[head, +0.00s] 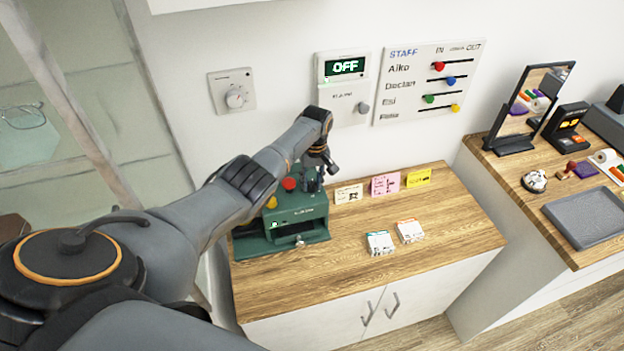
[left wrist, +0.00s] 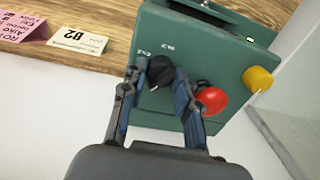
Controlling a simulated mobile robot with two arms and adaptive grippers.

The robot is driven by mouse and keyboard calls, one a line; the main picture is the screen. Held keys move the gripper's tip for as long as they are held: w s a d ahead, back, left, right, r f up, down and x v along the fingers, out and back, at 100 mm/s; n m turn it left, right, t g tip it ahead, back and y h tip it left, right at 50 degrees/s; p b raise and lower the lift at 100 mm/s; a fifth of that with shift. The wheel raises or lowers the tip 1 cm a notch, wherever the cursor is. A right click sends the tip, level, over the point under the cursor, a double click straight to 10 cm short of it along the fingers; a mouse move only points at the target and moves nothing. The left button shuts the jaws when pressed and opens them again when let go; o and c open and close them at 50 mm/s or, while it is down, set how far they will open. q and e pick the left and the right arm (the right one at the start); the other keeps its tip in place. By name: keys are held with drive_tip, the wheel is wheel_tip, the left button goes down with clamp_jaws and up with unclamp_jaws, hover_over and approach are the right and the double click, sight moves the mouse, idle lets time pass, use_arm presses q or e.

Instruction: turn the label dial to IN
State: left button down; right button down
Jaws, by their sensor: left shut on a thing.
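The green label machine (head: 308,228) stands at the back left of the wooden counter. It fills the upper right of the left wrist view (left wrist: 218,58). Its black dial (left wrist: 160,70) has a pale pointer mark, with small white lettering beside it that I cannot read clearly. My left gripper (head: 318,172) reaches onto the machine's top and is shut on the dial, one finger on each side in the left wrist view (left wrist: 157,82). A red button (left wrist: 211,100) sits close beside one finger, and a yellow knob (left wrist: 257,79) lies farther right. My right gripper is out of view.
Three small cards, white (head: 348,194), pink (head: 385,185) and yellow (head: 418,178), stand right of the machine. Two small label stacks (head: 380,243) lie in front. A wall panel (head: 345,90) reads OFF. The counter's right part is clear.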

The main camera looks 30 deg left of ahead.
sight(312, 180)
use_arm(q)
drive_tip(key=n, duration=0.3)
drive_tip(key=shift+n, duration=0.3)
drive_tip(key=shift+a+n, duration=0.1)
drive_tip(key=shift+n, duration=1.4)
drive_tip(key=c, duration=1)
unclamp_jaws()
drive_tip(key=shift+r, duration=0.1)
drive_tip(key=r, duration=1.1)
drive_tip(key=shift+w+r, duration=0.35)
drive_tip(key=shift+r, duration=0.05)
